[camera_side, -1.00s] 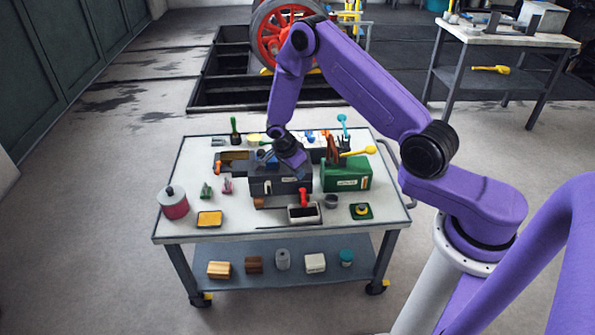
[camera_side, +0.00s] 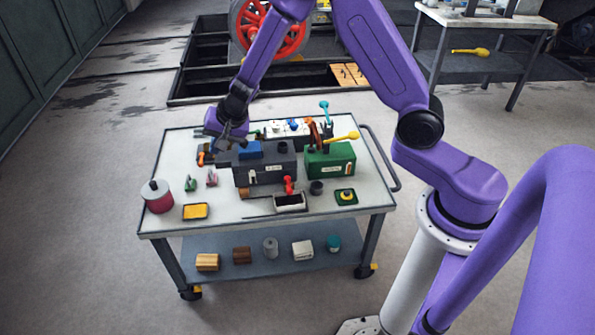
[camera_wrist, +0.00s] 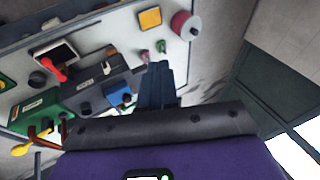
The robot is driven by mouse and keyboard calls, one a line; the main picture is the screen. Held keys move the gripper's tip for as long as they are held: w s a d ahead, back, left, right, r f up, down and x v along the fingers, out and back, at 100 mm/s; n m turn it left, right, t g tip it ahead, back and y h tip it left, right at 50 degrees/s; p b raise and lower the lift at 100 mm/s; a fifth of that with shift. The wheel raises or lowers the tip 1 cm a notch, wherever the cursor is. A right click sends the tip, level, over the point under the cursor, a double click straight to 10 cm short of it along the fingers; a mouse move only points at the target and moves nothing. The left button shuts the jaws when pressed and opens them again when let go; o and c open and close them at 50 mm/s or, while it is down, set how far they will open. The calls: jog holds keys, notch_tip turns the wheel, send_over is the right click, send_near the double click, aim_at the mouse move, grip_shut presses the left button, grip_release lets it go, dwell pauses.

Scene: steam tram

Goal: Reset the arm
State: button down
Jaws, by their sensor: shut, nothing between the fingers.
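My purple arm reaches over the white-topped cart (camera_side: 170,215) in the side view. My gripper (camera_side: 232,141) hangs above the back left part of the cart, beside and behind the dark grey box (camera_side: 265,172) with a blue block (camera_side: 250,150) on top. In the wrist view my gripper (camera_wrist: 160,70) points its dark fingers close together, with nothing between them. The blue block also shows in the wrist view (camera_wrist: 119,95), just left of the fingers. I cannot tell from the side view how high the fingertips are above the things below.
A green box (camera_side: 330,160) with tools stands right of the grey box. The floor left is clear.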

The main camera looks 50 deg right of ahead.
jog(key=s+a+r+n+g+y, duration=0.1)
jog(key=s+a+r+n, duration=0.25)
jog(key=s, duration=0.35)
jog(key=s+a+r+n+g+y, duration=0.2)
jog(key=s+a+r+n, duration=0.15)
jog(key=s, duration=0.35)
jog(key=s+a+r+n+g+y, duration=0.1)
jog(key=s+a+r+n, duration=0.1)
jog(key=s+n, duration=0.4)
jog(key=s+d+r+n+g+h, duration=0.1)
jog(key=s+d+n+h, duration=0.4)
jog(key=s+d, duration=0.9)
jog(key=s+r+n, duration=0.1)
jog(key=s+n, duration=0.2)
jog(key=s, duration=0.1)
jog(key=shift+d+r+n+g, duration=0.3)
jog(key=shift+d+r, duration=0.05)
